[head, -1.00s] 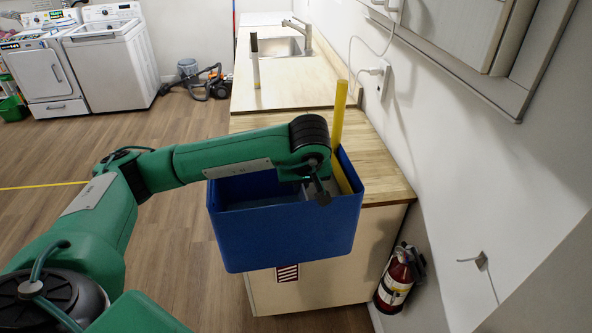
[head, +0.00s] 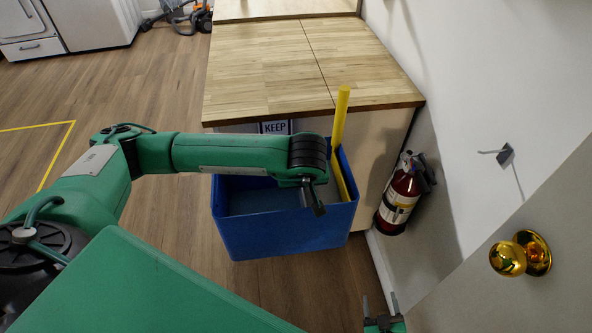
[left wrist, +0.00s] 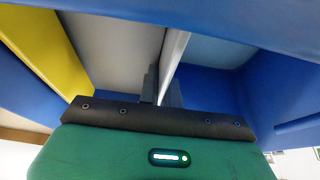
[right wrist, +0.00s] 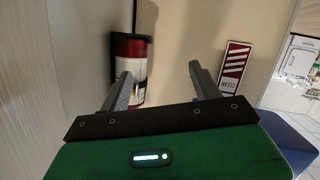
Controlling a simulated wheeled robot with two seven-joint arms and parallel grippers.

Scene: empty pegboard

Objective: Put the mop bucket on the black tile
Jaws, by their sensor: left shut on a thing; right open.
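The mop bucket (head: 285,232) is a blue open-topped bin with a yellow handle (head: 340,118) standing up at its right side. In the head view it is in front of the wooden counter, and it seems held above the floor. My left gripper (head: 314,205) reaches into its top. In the left wrist view, its fingers (left wrist: 162,85) are shut on a thin pale panel inside the blue walls. My right gripper (head: 380,303) is open and empty at the bottom edge, below and right of the bucket. I see no black tile.
A wooden-topped counter (head: 290,62) stands behind the bucket. A red fire extinguisher (head: 399,195) hangs to the right by the wall. A door with a gold knob (head: 520,254) is at the right. Open wood floor lies left, with a yellow line (head: 57,160).

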